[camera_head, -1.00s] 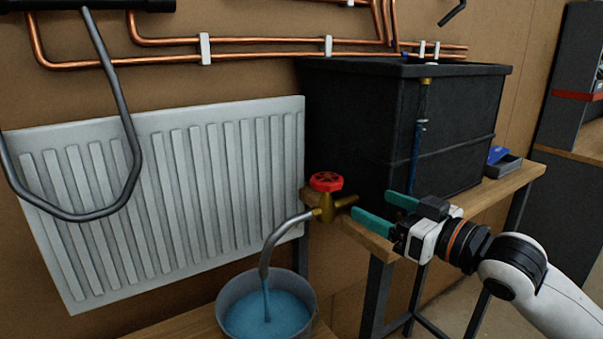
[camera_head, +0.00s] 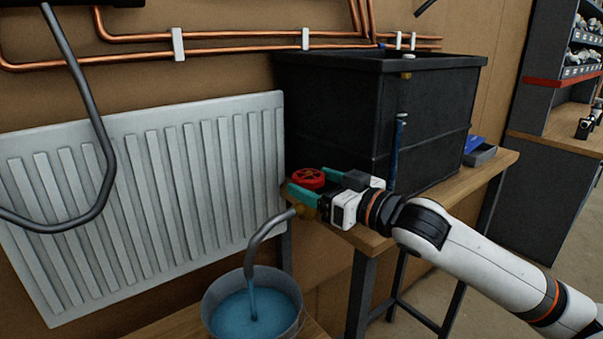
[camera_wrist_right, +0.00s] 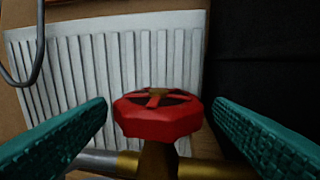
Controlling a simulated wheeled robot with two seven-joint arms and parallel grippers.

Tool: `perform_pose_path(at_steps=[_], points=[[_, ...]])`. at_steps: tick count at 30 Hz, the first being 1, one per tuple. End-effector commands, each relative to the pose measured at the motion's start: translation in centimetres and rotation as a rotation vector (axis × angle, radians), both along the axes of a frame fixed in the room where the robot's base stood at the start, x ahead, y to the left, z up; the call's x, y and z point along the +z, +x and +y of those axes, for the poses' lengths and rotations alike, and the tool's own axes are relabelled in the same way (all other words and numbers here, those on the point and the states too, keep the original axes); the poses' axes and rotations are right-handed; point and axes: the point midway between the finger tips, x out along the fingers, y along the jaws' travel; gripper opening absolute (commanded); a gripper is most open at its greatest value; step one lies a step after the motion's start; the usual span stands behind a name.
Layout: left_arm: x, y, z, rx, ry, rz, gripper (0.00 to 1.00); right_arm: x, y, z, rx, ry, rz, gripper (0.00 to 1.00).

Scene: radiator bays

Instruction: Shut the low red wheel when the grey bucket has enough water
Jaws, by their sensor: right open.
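The low red wheel (camera_head: 308,178) sits on top of a brass tap. In the right wrist view the red wheel (camera_wrist_right: 158,116) stands between the two green fingers, with a gap on each side. My right gripper (camera_head: 309,184) is open around the wheel and partly hides the brass body. The grey bucket (camera_head: 214,318) stands under the curved spout (camera_head: 262,240). A stream of blue water (camera_head: 252,300) runs from the spout into the bucket, and water covers its inside below the rim. My left gripper is not in view.
A black tank (camera_head: 330,115) stands on a wooden bench (camera_head: 500,168) behind my right arm. A white radiator (camera_head: 150,200) hangs on the wall at left. Copper pipes (camera_head: 240,52) run above. A small tray (camera_head: 480,155) sits at the bench's right end.

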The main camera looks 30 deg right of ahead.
Motion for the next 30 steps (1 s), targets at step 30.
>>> perform_pose_path(at_steps=[30], points=[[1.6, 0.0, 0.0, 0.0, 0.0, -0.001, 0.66, 0.0, 3.8, 1.0, 0.002, -0.002, 0.001, 0.38]])
